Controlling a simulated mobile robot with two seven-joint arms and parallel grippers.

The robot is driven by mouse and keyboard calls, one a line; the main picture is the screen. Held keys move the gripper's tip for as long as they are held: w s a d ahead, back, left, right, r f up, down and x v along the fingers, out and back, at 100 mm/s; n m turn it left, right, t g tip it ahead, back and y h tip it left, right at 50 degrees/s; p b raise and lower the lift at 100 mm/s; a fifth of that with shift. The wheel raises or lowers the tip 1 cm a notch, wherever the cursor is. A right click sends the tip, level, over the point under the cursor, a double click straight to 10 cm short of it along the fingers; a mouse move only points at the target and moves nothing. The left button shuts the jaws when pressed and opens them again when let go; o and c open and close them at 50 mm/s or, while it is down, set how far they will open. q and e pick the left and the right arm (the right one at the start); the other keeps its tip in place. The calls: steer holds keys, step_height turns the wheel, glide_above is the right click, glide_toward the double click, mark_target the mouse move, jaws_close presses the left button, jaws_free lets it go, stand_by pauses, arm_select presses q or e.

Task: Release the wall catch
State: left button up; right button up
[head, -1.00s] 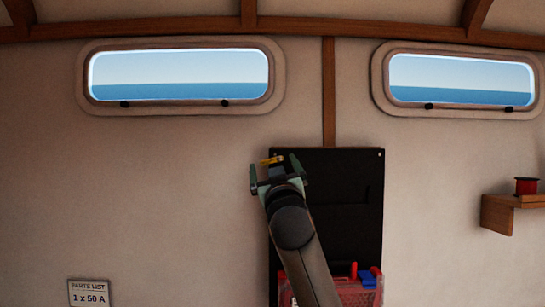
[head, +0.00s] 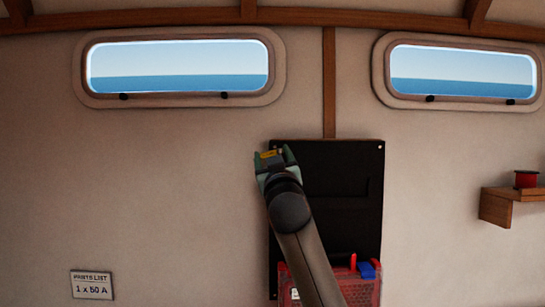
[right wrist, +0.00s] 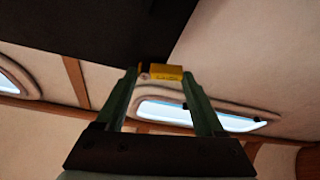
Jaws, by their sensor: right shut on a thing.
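The wall catch (head: 270,154) is a small yellow piece at the upper left edge of the black wall panel (head: 340,200). My right gripper (head: 273,156) is at the catch, with its green fingers shut on it. In the right wrist view the yellow catch (right wrist: 167,72) lies between the fingertips (right wrist: 160,75), beside the dark panel (right wrist: 80,25). The arm hides part of the panel's lower left. My left gripper is not in view.
A clear red-edged box (head: 362,290) with red and blue parts is at the panel's foot, partly behind my arm. A wooden shelf (head: 497,205) with a red spool (head: 526,179) is at right. A parts list sign (head: 91,286) hangs at lower left.

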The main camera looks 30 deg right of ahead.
steer(key=c, duration=0.5)
steer(key=shift+a+m+h+b, duration=0.15)
steer(key=shift+m+h+b, duration=0.45)
steer(key=shift+m, duration=0.4)
steer(key=shift+r+m+g+h, duration=0.25)
steer(key=shift+m+g+h, duration=0.2)
steer(key=shift+m, duration=0.75)
steer(key=o, duration=1.3)
steer(key=shift+o, duration=0.2)
steer(key=b+v, duration=0.4)
steer(key=v, duration=0.8)
steer(key=shift+f+b, duration=0.2)
steer(key=shift+b, duration=0.2)
